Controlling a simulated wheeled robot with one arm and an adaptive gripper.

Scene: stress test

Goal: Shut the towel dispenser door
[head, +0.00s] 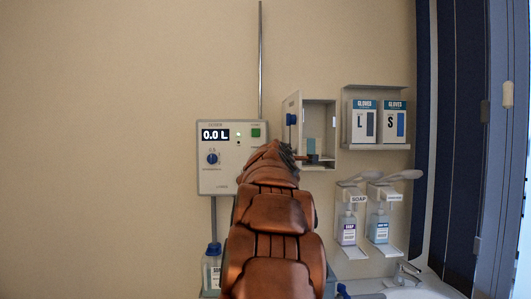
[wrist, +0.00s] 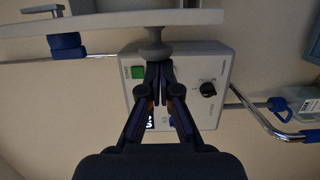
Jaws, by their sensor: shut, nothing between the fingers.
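The towel dispenser (head: 321,104) is a pale wall box in the head view. Its inside shows, with a bluish stack low in it. The dispenser door (head: 294,104) stands open at the left, almost edge-on, with a blue knob. In the wrist view the door (wrist: 125,21) appears to be the pale panel across the top, with the blue knob (wrist: 67,42) at left. My gripper (wrist: 158,66) is shut and empty. Its fingertips are close to a grey round piece under the panel; I cannot tell if they touch. In the head view my arm partly hides the gripper.
A control box (head: 218,182) with a 0.0 L display hangs left of the dispenser. A glove holder (head: 375,146) is on the right. Soap pumps (head: 348,226) hang below, above a sink (head: 420,291). The wall at far left is bare.

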